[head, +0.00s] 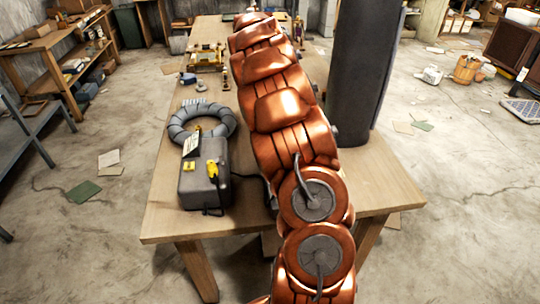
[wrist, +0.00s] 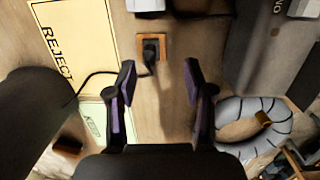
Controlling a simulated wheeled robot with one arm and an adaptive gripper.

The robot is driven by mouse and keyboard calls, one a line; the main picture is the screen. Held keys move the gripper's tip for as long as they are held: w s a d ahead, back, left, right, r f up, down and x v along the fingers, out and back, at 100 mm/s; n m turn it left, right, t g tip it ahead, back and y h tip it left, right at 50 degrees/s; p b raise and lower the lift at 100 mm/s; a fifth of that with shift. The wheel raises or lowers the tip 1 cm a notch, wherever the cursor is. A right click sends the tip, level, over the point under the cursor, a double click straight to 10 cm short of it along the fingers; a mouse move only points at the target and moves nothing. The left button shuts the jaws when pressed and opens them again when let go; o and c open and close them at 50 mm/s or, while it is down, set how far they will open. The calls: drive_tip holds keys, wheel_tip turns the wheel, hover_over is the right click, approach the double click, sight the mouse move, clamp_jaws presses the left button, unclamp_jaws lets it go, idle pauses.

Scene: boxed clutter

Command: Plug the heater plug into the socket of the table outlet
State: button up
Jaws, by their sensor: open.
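In the wrist view a small orange-brown plate with a dark centre, seemingly the table outlet (wrist: 143,39), lies on the wooden table. A black plug (wrist: 151,54) is at its dark centre; I cannot tell whether it is seated or only above it. Its black cord runs left toward a dark cylinder (wrist: 32,115), possibly the heater. This cylinder (head: 357,70) stands upright right of my arm in the head view. My gripper (wrist: 160,78) is open, its fingertips apart with bare tabletop between them, the plug just beyond them. In the head view my arm hides gripper, plug and outlet.
A yellow REJECT sheet (wrist: 75,45) and a pale green sheet (wrist: 93,122) lie left of the outlet. A grey case (head: 205,182) and a grey coiled ring (head: 222,112) occupy the table's left side. The table's front left corner (head: 160,225) is clear.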

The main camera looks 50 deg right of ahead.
drive_tip(key=shift+y, duration=0.3)
drive_tip(key=d+f, duration=0.1)
drive_tip(key=d, duration=0.1)
drive_tip(key=w+d+f, duration=0.1)
drive_tip(key=d+f, duration=0.1)
drive_tip(key=shift+w+f, duration=0.1)
drive_tip(key=shift+f, duration=0.1)
drive_tip(key=shift+d+f, duration=0.15)
drive_tip(key=shift+f, duration=0.25)
drive_tip(key=shift+s+a+f+p, duration=0.15)
drive_tip(key=shift+f+p, duration=0.2)
drive_tip(key=shift+f, duration=0.9)
drive_tip(key=shift+s+a+f+p, duration=0.1)
drive_tip(key=shift+f+p, duration=0.2)
drive_tip(key=shift+f, duration=0.95)
drive_tip(key=shift+s+a+f+p, duration=0.15)
drive_tip(key=shift+f+p, duration=0.2)
drive_tip(key=shift+f, duration=0.9)
drive_tip(key=shift+d, duration=0.1)
drive_tip(key=shift+c, duration=0.3)
clamp_jaws()
